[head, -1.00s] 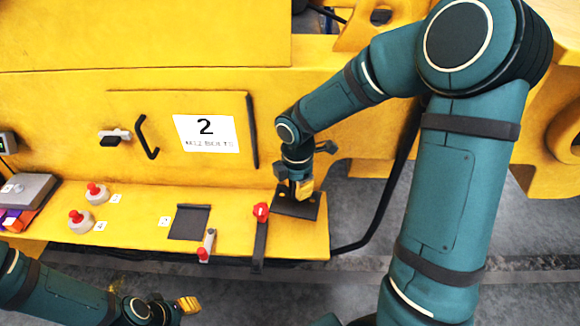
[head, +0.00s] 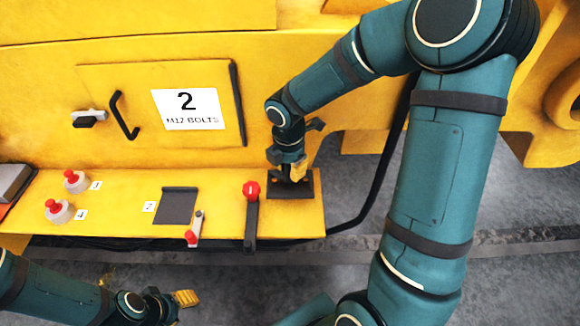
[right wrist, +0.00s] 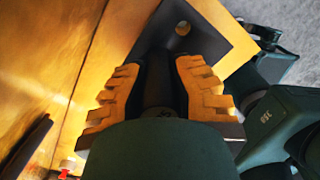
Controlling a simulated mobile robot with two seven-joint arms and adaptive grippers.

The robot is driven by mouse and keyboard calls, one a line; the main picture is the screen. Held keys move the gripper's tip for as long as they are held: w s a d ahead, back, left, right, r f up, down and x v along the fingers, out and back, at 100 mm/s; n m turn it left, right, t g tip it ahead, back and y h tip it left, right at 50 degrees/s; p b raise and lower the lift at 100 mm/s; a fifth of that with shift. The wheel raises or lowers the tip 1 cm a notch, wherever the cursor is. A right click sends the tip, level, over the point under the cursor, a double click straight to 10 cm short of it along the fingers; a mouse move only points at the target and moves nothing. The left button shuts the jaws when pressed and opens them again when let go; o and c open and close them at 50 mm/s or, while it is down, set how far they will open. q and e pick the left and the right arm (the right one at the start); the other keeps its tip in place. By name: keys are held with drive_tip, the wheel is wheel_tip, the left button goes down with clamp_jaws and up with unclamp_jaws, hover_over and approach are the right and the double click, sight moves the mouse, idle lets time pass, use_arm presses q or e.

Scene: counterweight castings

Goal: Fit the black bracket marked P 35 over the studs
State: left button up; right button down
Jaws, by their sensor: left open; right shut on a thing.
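The black bracket (head: 304,190) is a flat dark plate at the right end of the yellow ledge. My right gripper (head: 292,172) points down at it and is shut on its dark raised part. In the right wrist view, the yellow fingers (right wrist: 158,95) flank that dark part, and the bracket's plate (right wrist: 205,45) with a round hole shows beyond them. The P 35 marking is not readable. I cannot make out the studs, nor tell whether the plate lies flat on the ledge. My left gripper (head: 184,299) is open and empty, low at the left, in front of the ledge.
A red-knobbed lever (head: 251,205) stands just left of the bracket. Further left are a small red-tipped lever (head: 193,232), a dark square plate (head: 176,205) and red buttons (head: 58,211). A yellow panel (head: 145,80) with a "2 M12 BOLTS" label rises behind. A black cable (head: 385,180) hangs at the right.

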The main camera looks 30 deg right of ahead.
drive_tip(key=shift+f+b, duration=0.7)
drive_tip(key=shift+f, duration=0.55)
idle(0.7)
drive_tip(key=shift+d+f+b, duration=0.1)
drive_tip(key=shift+f+b, duration=0.55)
drive_tip(key=shift+f, duration=0.5)
idle(1.1)
drive_tip(key=c, duration=0.9)
unclamp_jaws()
drive_tip(key=r, duration=1.1)
drive_tip(key=shift+a+r, duration=0.3)
drive_tip(key=shift+r, duration=0.1)
wheel_tip(320, 180, up, 3)
drive_tip(key=p, duration=0.3)
drive_tip(key=shift+r, duration=0.15)
wheel_tip(320, 180, up, 5)
drive_tip(key=p, duration=0.5)
hover_over(290, 180)
drive_tip(key=w, duration=0.1)
drive_tip(key=shift+d, duration=0.15)
drive_tip(key=shift+b, duration=0.3)
